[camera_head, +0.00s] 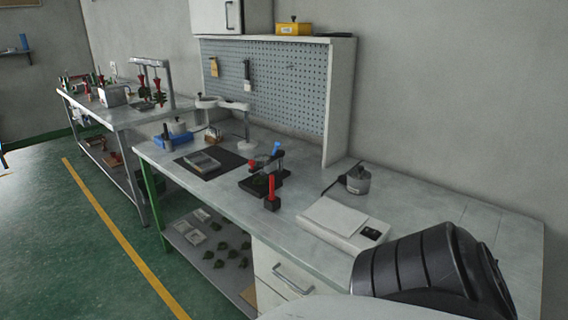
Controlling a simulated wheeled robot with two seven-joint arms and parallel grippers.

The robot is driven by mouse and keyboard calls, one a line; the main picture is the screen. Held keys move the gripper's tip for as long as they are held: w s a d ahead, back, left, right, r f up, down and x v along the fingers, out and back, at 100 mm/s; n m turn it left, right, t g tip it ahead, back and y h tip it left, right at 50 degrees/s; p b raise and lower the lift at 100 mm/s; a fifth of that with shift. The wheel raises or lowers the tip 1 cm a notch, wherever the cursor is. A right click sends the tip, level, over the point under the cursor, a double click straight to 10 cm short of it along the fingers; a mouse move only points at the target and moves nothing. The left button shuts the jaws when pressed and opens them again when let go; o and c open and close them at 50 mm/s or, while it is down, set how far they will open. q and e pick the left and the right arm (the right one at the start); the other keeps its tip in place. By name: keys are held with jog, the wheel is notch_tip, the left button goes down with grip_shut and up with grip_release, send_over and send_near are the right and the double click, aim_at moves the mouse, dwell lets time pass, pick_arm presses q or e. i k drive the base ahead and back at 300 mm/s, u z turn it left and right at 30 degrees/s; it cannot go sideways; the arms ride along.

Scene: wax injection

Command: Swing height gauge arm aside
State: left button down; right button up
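A small dark device (264,181) stands on the near workbench, left of its middle. It has a flat black base, an upright, and an arm across its top with a red end at the left and a blue part at the right. It looks like the height gauge, but it is too small to be sure. The arm lies over the base, and a greenish patch shows beneath it. A red post on a black block (272,195) stands just in front. Neither gripper shows; a black ribbed part of my own body fills the lower right.
A white flat device (345,222) lies right of the gauge, with a small grey pot (358,180) behind it. A dark mat (212,163) with a tray lies to the left. A white jointed lamp (245,128) stands behind. The bench's right end is clear.

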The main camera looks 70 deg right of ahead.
aim_at(257, 161)
jog(key=k, duration=0.15)
jog(key=z, duration=1.2)
